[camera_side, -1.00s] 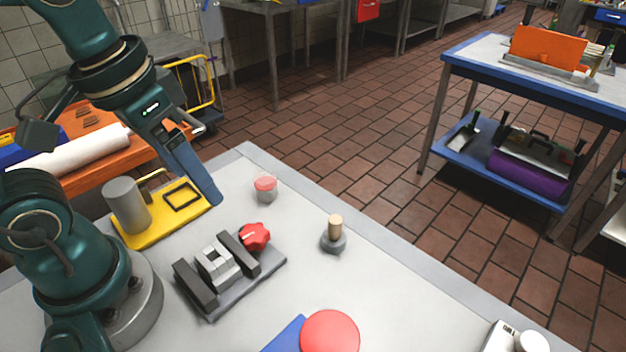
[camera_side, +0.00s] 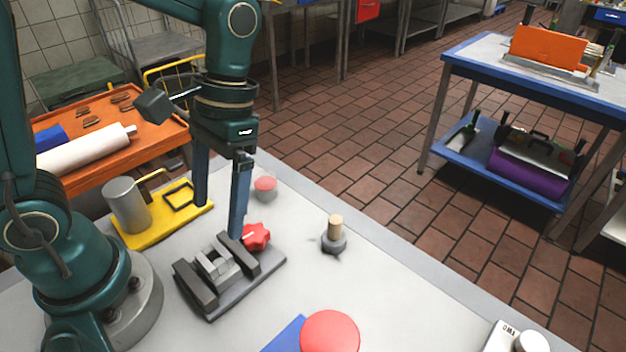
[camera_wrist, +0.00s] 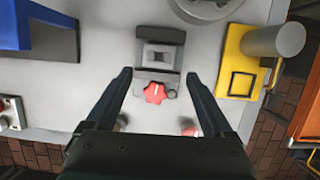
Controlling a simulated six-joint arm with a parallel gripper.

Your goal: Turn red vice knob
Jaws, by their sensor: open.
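The vice (camera_side: 228,277) is a dark grey block with upright jaws on a flat base, standing on the table. Its red knob (camera_side: 256,236) is at the far end of the vice, lobed like a star. My gripper (camera_side: 218,222) is open and empty, pointing down, with one finger close beside the knob and vice in the side view. I cannot tell whether that finger touches them. In the wrist view my gripper (camera_wrist: 160,74) has both fingers spread wide.
A yellow plate with a grey cylinder (camera_side: 127,206) stands left of the vice. A red-topped button (camera_side: 265,189) is behind the knob, and a wooden-topped peg (camera_side: 334,234) is to its right. A large red disc (camera_side: 330,332) is at the front. Table is clear between them.

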